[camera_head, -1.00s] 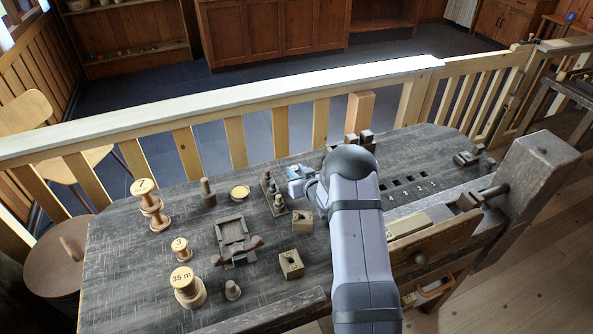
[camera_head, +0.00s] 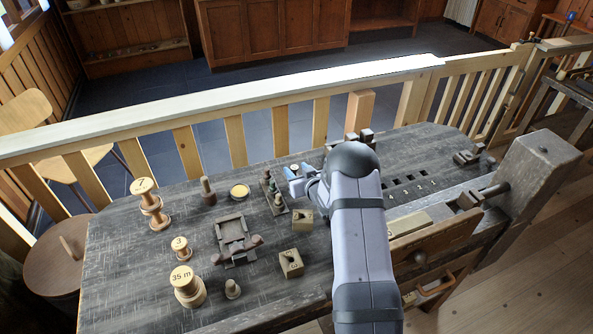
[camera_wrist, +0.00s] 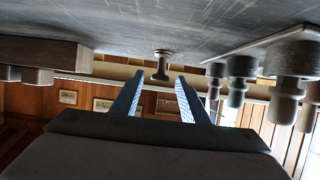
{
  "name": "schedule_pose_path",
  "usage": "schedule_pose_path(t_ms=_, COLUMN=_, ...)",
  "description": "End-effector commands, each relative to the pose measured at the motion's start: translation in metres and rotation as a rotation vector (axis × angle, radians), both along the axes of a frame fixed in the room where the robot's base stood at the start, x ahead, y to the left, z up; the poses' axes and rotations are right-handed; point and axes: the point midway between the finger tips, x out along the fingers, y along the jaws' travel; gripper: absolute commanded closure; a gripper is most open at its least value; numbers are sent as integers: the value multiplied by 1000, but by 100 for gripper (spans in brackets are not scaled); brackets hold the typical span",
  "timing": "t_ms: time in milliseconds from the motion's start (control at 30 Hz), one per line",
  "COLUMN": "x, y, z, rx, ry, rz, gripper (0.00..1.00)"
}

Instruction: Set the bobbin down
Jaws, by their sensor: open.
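My gripper (camera_head: 292,180) is over the bench, just right of the peg rack; its open fingers also show in the wrist view (camera_wrist: 158,88). A small dark bobbin (camera_wrist: 162,66) appears between and beyond the fingertips in the wrist view, which looks upside down. It stands upright on the bench, with clear gaps to both fingers.
Pale spools (camera_head: 187,287) stand at the bench's left, beside a small brown cradle (camera_head: 232,236). Two wooden blocks (camera_head: 291,263) lie nearer than the rack. A yellow-topped dish (camera_head: 240,191) is left of it. A railing (camera_head: 235,140) runs behind.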

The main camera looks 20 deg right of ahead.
Motion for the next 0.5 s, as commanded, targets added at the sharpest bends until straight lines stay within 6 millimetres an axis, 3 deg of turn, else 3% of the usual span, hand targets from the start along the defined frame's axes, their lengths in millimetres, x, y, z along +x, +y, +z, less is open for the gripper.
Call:
schedule_pose_path(t_ms=200, x=-23, y=0, z=10, rx=-1, ry=-1, rz=-1, gripper=59)
schedule_pose_path(t_ms=500, x=-21, y=0, z=53, rx=-3, ry=-2, rz=1, gripper=59)
